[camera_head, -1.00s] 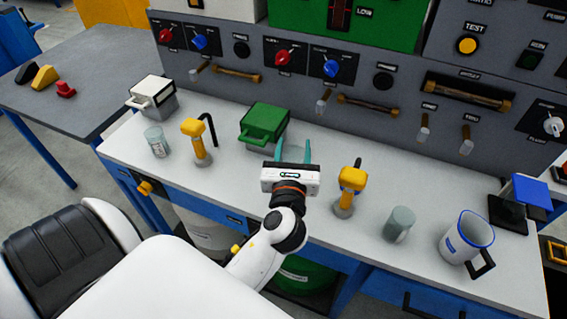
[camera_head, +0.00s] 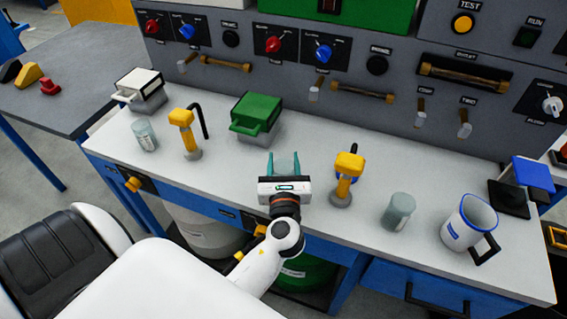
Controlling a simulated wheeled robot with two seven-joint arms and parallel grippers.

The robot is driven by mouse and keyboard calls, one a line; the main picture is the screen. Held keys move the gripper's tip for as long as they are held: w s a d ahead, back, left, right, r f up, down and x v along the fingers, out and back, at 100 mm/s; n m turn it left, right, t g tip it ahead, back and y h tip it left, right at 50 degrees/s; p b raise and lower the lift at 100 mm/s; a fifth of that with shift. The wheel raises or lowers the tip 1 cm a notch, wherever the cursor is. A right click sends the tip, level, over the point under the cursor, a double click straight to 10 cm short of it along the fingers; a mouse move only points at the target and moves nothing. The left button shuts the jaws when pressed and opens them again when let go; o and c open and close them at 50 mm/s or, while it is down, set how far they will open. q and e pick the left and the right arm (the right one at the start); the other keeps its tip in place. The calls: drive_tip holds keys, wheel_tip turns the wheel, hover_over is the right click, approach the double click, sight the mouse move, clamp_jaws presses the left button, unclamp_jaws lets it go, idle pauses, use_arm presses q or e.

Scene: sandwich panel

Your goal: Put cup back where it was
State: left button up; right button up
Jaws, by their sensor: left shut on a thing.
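My left gripper (camera_head: 284,163) is over the middle of the bench, in front of the green box, with its teal fingers pointing away from me. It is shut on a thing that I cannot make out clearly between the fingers. A white mug with a blue rim (camera_head: 462,232) stands upright at the right, its handle to the right. A grey-green cup (camera_head: 398,212) stands left of the mug. A pale clear cup (camera_head: 144,135) stands at the far left of the bench. All three are apart from the gripper. My right gripper is not in view.
A green box (camera_head: 257,112), a white box (camera_head: 140,82) and two yellow-topped tools (camera_head: 183,118) (camera_head: 348,163) stand on the bench (camera_head: 320,135). A blue-topped stand (camera_head: 533,173) is at the right. A control panel (camera_head: 300,70) rises behind.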

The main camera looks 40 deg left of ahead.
use_arm(q)
drive_tip(key=shift+f, duration=0.15)
drive_tip(key=o, duration=1.3)
drive_tip(key=shift+r, duration=0.25)
drive_tip(key=v, duration=1.2)
drive_tip(key=shift+b, duration=0.35)
